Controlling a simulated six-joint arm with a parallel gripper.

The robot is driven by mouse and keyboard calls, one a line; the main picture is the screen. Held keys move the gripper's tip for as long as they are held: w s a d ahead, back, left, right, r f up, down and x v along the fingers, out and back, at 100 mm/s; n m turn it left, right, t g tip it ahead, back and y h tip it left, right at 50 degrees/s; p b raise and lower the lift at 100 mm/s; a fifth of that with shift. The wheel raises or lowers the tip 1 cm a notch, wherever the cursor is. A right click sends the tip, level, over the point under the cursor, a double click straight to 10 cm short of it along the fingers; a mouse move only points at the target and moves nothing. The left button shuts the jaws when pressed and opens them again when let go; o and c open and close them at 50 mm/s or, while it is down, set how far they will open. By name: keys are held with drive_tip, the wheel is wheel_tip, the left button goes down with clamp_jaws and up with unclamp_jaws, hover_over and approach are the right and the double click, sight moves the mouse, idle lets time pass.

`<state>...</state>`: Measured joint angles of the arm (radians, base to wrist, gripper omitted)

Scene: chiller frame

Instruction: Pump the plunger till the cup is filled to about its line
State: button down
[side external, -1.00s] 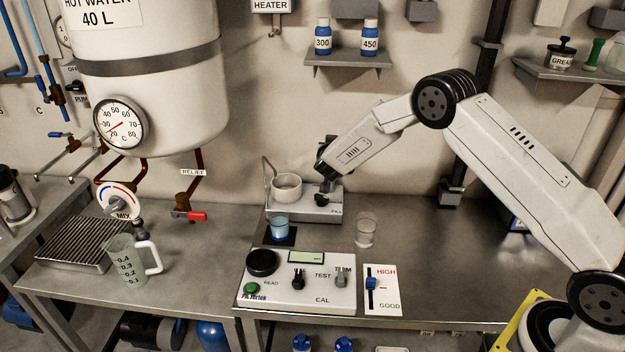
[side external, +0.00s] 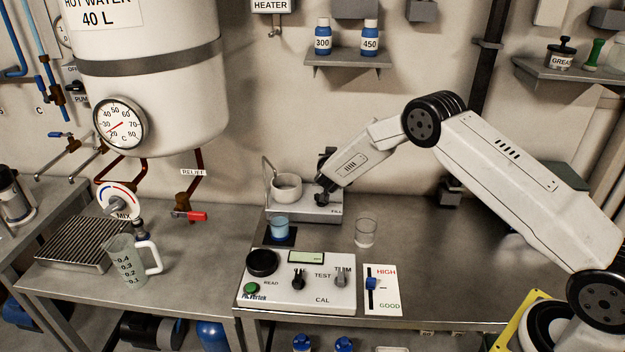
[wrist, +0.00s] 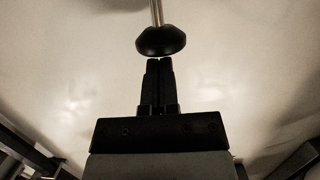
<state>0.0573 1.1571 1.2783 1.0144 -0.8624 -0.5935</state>
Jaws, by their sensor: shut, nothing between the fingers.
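The pump (side external: 306,215) is a pale box marked FILL, with a round white bowl and a thin bent spout. Its plunger (wrist: 160,41) has a black rounded knob on a metal rod in the wrist view. My gripper (wrist: 160,62) is shut and empty, with its fingertips at the near side of the knob; I cannot tell whether they touch. In the side view my gripper (side external: 321,190) points down over the pump's right part, and knob and fingertips merge darkly. The cup (side external: 279,228) stands on a dark pad and holds blue liquid; its line is too small to make out.
An empty clear glass (side external: 365,232) stands right of the pump. A console (side external: 300,282) with knobs and a HIGH/GOOD card (side external: 382,290) lie in front. A jug (side external: 130,260) stands at left. The bench to the right is clear.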

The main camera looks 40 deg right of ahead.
drive_tip(key=shift+f, duration=1.9)
drive_tip(key=s+a+r, duration=0.6)
drive_tip(key=a, duration=0.1)
drive_tip(key=shift+s+r, duration=0.35)
drive_tip(key=shift+s, duration=0.05)
